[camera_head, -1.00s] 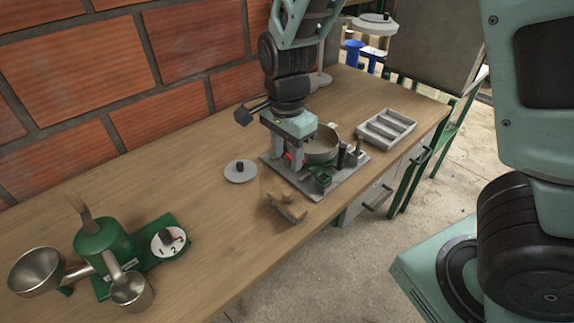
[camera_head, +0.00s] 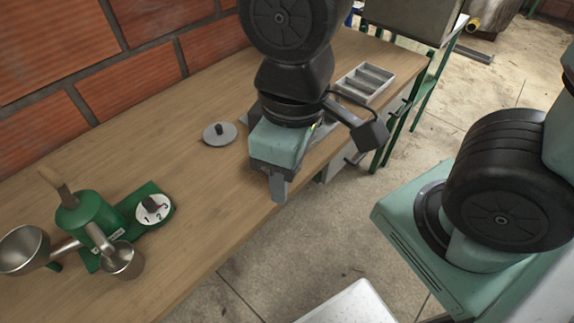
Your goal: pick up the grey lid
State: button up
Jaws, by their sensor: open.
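The grey lid (camera_head: 220,134) is a flat round disc with a dark knob. It lies on the wooden table (camera_head: 180,205), left of my arm. My gripper (camera_head: 279,190) points down near the table's front edge, to the right of the lid and nearer the camera, apart from it. The gripper is open, and I see nothing between its fingers. The pot and the small parts on the grey plate are mostly hidden behind my gripper and wrist.
A grey divided tray (camera_head: 364,84) sits at the back right. The brick wall (camera_head: 60,110) bounds the table's far side.

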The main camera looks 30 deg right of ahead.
aim_at(220, 134)
jog(key=j, duration=0.45)
jog(key=k+j, duration=0.15)
jog(key=j, duration=0.35)
jog(key=i+j, duration=0.1)
jog(key=j, duration=1.1)
jog(key=i, duration=0.2)
